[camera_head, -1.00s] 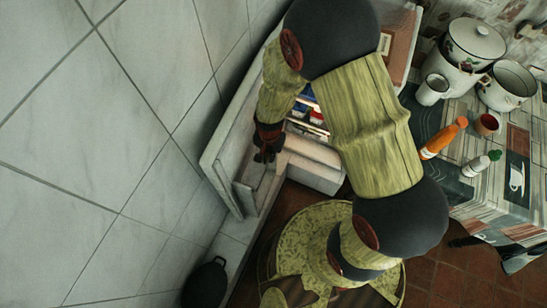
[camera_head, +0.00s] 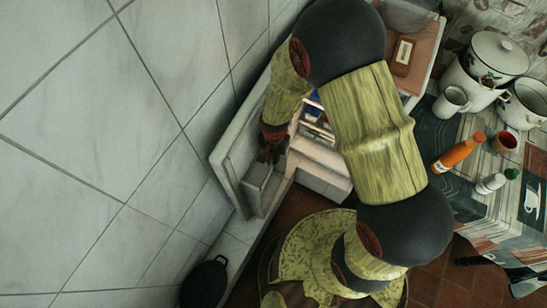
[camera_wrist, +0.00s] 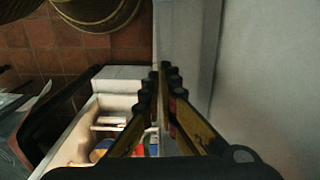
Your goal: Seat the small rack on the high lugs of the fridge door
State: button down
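The open fridge door (camera_head: 232,150) stands along the tiled wall in the head view. The small rack (camera_head: 258,190) is a pale grey trough at the door's inner face, near its lower end in the picture. My gripper (camera_head: 270,156) is at the rack's upper end. In the wrist view my gripper (camera_wrist: 166,72) has its fingertips close together, and it appears shut on the rack's thin edge. A pale grey surface (camera_wrist: 185,35) runs beyond the fingertips. The high lugs are not discernible, and the fingers hide the contact.
The fridge interior (camera_wrist: 108,125) holds coloured packages beside my gripper. A table with an enamel pot (camera_head: 497,55), a mug (camera_head: 450,101), an orange bottle (camera_head: 455,154) and a white bottle (camera_head: 490,184) stands right. A black pan (camera_head: 205,284) is at the lower left.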

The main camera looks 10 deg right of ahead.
jog(key=c, duration=2.3)
grip_release()
jog(key=o, duration=0.3)
jog(key=shift+o, duration=0.2)
notch_tip(320, 180, up, 12)
